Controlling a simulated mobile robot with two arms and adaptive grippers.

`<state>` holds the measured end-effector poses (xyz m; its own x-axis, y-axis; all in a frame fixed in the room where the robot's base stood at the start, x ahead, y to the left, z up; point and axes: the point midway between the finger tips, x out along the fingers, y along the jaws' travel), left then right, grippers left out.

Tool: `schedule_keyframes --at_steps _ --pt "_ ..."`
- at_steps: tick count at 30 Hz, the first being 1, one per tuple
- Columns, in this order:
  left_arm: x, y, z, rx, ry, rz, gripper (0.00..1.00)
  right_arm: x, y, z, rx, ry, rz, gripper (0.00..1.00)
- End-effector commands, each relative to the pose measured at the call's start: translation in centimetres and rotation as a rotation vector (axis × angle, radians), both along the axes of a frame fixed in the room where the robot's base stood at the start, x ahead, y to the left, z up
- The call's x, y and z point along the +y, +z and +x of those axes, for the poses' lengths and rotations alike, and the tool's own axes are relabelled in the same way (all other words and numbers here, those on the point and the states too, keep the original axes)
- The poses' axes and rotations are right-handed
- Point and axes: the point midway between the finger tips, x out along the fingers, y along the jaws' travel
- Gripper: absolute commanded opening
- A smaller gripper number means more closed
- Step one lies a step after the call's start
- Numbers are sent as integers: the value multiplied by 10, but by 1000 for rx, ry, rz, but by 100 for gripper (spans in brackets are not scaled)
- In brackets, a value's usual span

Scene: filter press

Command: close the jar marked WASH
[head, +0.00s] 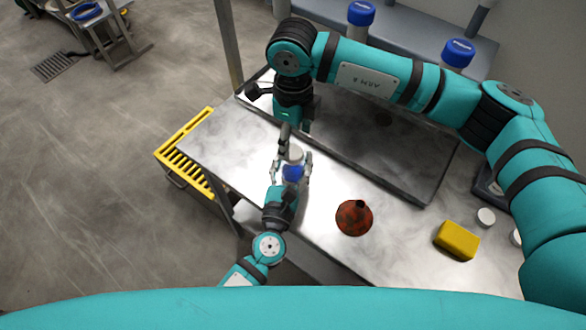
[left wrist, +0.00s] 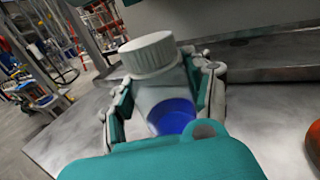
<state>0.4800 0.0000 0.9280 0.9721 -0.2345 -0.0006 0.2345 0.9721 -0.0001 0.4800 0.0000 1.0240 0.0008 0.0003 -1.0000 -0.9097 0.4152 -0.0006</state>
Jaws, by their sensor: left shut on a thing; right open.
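A jar (head: 291,173) with a white cap (head: 294,153) and a blue lower part is in the head view, at the left part of the bench. My left gripper (head: 290,168) is shut around its body. In the left wrist view the jar (left wrist: 158,97) stands between the fingers, tilted in the picture. Its ribbed white cap (left wrist: 149,54) sits on top; I cannot tell how tightly. No WASH marking is legible. My right gripper (head: 290,128) is open, pointing down just behind the cap, and I see nothing held in it.
A rust-red funnel (head: 354,218), a yellow block (head: 456,240) and a small white lid (head: 486,217) lie to the right on the metal bench. A shallow metal tray (head: 375,150) lies behind. Blue-capped containers (head: 458,54) stand at the back. A yellow grate (head: 184,150) is beside the bench's left edge.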

Motion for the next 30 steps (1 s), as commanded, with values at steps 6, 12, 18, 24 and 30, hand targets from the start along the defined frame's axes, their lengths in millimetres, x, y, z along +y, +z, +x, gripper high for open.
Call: schedule_keyframes --at_steps 6,12,18,24,30 --pt "0 0 0 0 1 1 0 0 1 0 1 0 0 66" --pt "0 0 0 0 1 1 0 0 8 1 -3 107 0 64" --pt "0 0 0 0 1 1 0 0 27 1 -4 408 -2 64" --pt "0 0 0 0 1 1 0 0 35 0 0 574 0 64" --pt "0 0 0 0 1 1 0 0 35 0 1 588 0 64"
